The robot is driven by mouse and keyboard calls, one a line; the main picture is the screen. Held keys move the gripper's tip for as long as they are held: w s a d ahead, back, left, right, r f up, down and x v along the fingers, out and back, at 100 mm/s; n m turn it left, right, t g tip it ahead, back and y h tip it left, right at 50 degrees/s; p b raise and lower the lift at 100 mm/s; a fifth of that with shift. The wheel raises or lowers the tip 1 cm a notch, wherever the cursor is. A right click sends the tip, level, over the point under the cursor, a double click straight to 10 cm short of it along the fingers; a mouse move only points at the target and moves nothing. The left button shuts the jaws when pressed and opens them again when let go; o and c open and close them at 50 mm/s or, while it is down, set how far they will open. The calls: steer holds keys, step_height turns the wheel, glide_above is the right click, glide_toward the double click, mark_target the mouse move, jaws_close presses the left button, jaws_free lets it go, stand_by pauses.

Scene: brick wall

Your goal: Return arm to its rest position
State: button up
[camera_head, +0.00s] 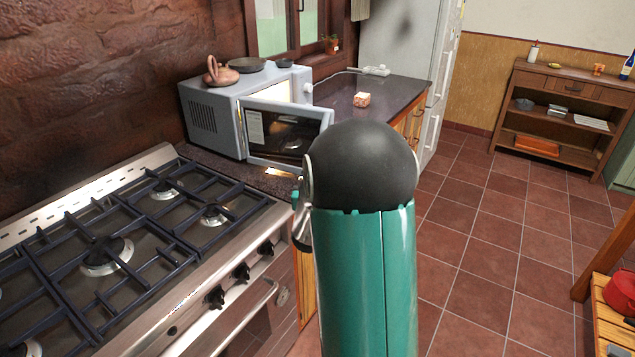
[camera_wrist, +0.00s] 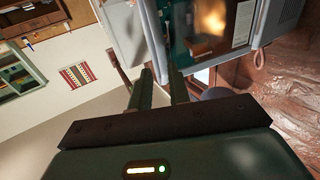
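My teal arm with a black rounded joint stands upright in the middle of the head view and hides my gripper there. In the wrist view, my gripper (camera_wrist: 160,85) shows its two dark fingers side by side with a gap between them. Nothing is visible held between them. The view is tilted. Beyond the fingers, the grey microwave (camera_wrist: 285,20) fills the upper right. In the head view the microwave (camera_head: 212,120) stands on the counter with its door (camera_head: 287,136) swung open, close to the left of my arm.
A gas stove (camera_head: 125,225) fills the left front. A teapot (camera_head: 220,72) and dark dishes sit on the microwave. A small pinkish block (camera_head: 362,99) lies on the dark counter (camera_head: 400,90). A wooden shelf (camera_head: 565,85) stands far right. Tiled floor (camera_head: 490,230) right of my arm is clear.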

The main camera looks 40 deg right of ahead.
steer(key=shift+w, duration=0.1)
steer(key=s+a+r+n+y, duration=0.1)
steer(key=a+r+n+y, duration=0.3)
steer(key=a, duration=0.6)
steer(key=a+r+n+y, duration=0.1)
steer(key=a+r+y, duration=0.3)
steer(key=a, duration=0.7)
steer(key=s+a+n+g+y, duration=0.2)
steer(key=s+a, duration=0.5)
steer(key=s, duration=0.4)
steer(key=s+a+f+n+g+y, duration=0.1)
steer(key=s+a+g, duration=0.4)
steer(key=s, duration=0.7)
steer(key=a+n+y, duration=0.1)
steer(key=a+y, duration=0.1)
steer(key=shift+a+f, duration=0.15)
steer(key=shift+a, duration=0.15)
